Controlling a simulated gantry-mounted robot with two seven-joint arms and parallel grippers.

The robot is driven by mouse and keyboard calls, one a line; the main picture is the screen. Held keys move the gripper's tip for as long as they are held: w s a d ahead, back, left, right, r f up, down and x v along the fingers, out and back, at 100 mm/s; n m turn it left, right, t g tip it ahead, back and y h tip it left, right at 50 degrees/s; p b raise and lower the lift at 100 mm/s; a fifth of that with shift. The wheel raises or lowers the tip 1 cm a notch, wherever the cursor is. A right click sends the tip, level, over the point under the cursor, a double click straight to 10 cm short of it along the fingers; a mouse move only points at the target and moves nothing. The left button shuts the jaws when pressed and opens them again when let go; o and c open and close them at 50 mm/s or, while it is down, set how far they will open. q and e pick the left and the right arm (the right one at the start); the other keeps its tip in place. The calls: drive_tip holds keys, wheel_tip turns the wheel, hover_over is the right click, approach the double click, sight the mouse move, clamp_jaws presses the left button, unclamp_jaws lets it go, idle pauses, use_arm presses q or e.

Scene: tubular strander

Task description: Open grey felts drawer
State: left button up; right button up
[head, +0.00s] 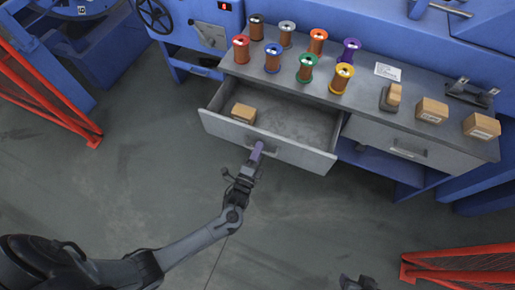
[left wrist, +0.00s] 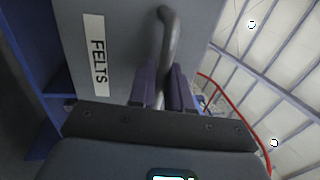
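The grey felts drawer (head: 296,155) is pulled well out from the left side of the grey bench, with a small cardboard box (head: 243,113) inside at its left. Its front carries a white FELTS label in the left wrist view (left wrist: 98,62). My left gripper (head: 257,150) is at the drawer's front; its purple fingers (left wrist: 163,88) lie on both sides of the bar handle (left wrist: 169,38) and look closed on it. A dark part at the bottom edge of the head view seems to be my right gripper (head: 358,283); its fingers cannot be made out.
Several coloured wire spools (head: 306,67) stand on the bench top (head: 360,99), with cardboard boxes (head: 431,110) at its right. A second drawer (head: 405,147) on the right is shut. Red barriers (head: 58,97) stand left and lower right (head: 460,265). The floor in front is clear.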

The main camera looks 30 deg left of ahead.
use_arm(q)
drive_tip(key=shift+o, duration=1)
drive_tip(key=p+v, duration=0.2)
drive_tip(key=v, duration=0.9)
drive_tip(key=shift+p, duration=0.3)
drive_tip(key=shift+w, duration=0.1)
drive_tip(key=shift+r, duration=0.1)
